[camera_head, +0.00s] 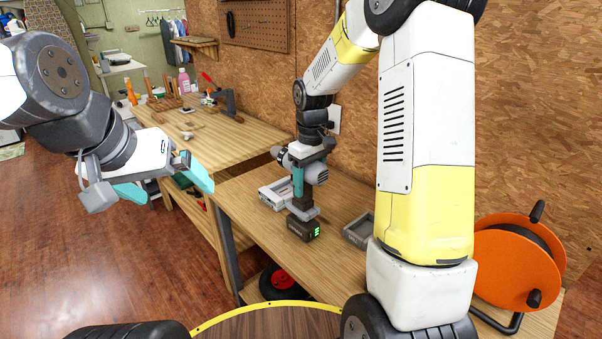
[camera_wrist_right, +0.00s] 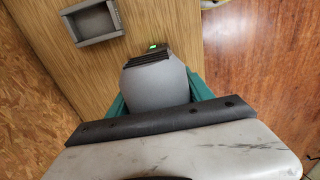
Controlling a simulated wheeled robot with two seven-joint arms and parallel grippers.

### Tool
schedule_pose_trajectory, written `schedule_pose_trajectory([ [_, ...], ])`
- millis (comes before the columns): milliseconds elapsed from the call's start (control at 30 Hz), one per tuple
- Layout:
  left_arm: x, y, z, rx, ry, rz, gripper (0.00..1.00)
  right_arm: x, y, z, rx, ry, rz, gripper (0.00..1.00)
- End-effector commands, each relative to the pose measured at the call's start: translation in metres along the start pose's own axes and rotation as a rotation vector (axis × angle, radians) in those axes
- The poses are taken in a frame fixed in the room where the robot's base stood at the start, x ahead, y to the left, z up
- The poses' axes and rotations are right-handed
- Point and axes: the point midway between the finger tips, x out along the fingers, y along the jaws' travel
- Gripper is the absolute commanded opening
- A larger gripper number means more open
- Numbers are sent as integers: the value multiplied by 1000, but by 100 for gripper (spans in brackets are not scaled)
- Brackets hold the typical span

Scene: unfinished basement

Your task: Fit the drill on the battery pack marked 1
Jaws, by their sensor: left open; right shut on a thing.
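The grey drill (camera_head: 316,174) stands upright over the work table, with its dark handle pointing down. My right gripper (camera_head: 299,178) is shut on the drill from above, its teal fingers along the drill's sides. Directly beneath the drill's foot is a dark battery pack (camera_head: 301,229) with a green light. They look in contact, but I cannot tell whether they are locked together, and no number is legible. In the right wrist view the drill's grey body (camera_wrist_right: 155,88) fills the space between the fingers. My left gripper (camera_head: 164,184) is open and empty, left of the table.
A light grey tray (camera_head: 267,199) lies behind the drill, and another grey tray (camera_head: 356,233) lies to its right, also in the right wrist view (camera_wrist_right: 96,38). An orange cable reel (camera_head: 500,262) is at far right. A second bench (camera_head: 225,143) holds clamps and bottles.

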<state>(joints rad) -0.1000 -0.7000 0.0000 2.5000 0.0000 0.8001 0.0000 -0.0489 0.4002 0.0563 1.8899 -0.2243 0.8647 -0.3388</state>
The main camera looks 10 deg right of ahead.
Motion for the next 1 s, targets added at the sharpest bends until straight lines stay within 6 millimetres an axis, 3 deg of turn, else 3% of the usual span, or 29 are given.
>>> schedule_pose_trajectory([
  [1000, 0, 0, 0, 0, 0, 0, 100, 12, 0, 0, 0, 3, 1, 0],
])
